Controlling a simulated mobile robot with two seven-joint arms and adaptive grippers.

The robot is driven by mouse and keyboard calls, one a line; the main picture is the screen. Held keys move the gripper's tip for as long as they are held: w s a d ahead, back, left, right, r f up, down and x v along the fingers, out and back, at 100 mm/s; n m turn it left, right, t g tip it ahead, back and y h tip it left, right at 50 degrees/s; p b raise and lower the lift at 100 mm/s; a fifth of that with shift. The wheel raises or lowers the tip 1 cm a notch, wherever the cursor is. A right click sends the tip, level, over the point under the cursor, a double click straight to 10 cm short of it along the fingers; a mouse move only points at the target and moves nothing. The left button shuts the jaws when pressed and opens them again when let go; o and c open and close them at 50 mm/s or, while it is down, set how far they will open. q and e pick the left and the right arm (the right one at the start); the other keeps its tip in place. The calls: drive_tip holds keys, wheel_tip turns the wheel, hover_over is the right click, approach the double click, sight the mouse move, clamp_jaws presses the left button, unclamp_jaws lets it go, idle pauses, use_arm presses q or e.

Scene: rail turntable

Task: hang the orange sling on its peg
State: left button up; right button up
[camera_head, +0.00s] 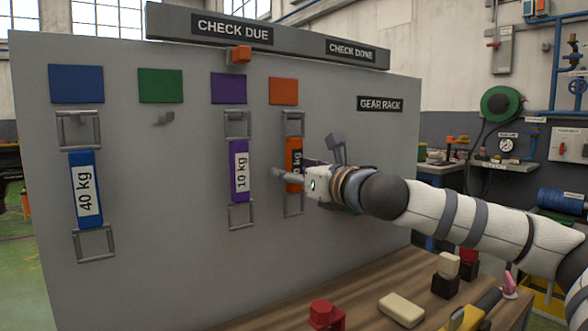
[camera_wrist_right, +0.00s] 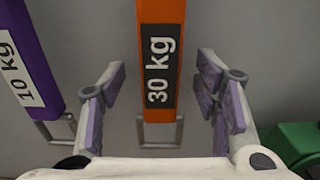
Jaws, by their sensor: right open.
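The orange sling (camera_head: 294,158), labelled 30 kg, hangs upright against the grey board (camera_head: 190,190), below an orange square (camera_head: 283,91). Its grey upper ring shows under the square; I cannot make out the peg there. In the right wrist view the orange sling (camera_wrist_right: 160,18) runs down the middle, with its lower ring (camera_wrist_right: 160,134) beneath. My right gripper (camera_head: 303,165) is open, and in the wrist view its fingers (camera_wrist_right: 163,92) stand on either side of the sling, with a gap on each side. My left gripper is not in view.
A purple 10 kg sling (camera_head: 239,165) hangs just left of the orange one, and a blue 40 kg sling (camera_head: 85,190) farther left. The peg (camera_head: 163,118) under the green square is bare. A green object (camera_wrist_right: 300,145) is close at right. Blocks stand on the wooden bench (camera_head: 270,312).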

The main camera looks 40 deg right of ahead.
drive_tip(key=shift+s+a+r+p, duration=0.15)
drive_tip(key=shift+s+p, duration=0.15)
drive_tip(key=shift+s, duration=0.85)
drive_tip(key=shift+s+a+p, duration=0.1)
drive_tip(key=shift+s+p, duration=0.2)
drive_tip(key=shift+s, duration=0.8)
use_arm(q)
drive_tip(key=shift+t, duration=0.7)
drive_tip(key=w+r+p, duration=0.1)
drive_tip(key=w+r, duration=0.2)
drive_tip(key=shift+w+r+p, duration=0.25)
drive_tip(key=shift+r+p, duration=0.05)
drive_tip(key=shift+p, duration=0.05)
use_arm(e)
approach(297, 171)
drive_tip(key=shift+w, duration=0.6)
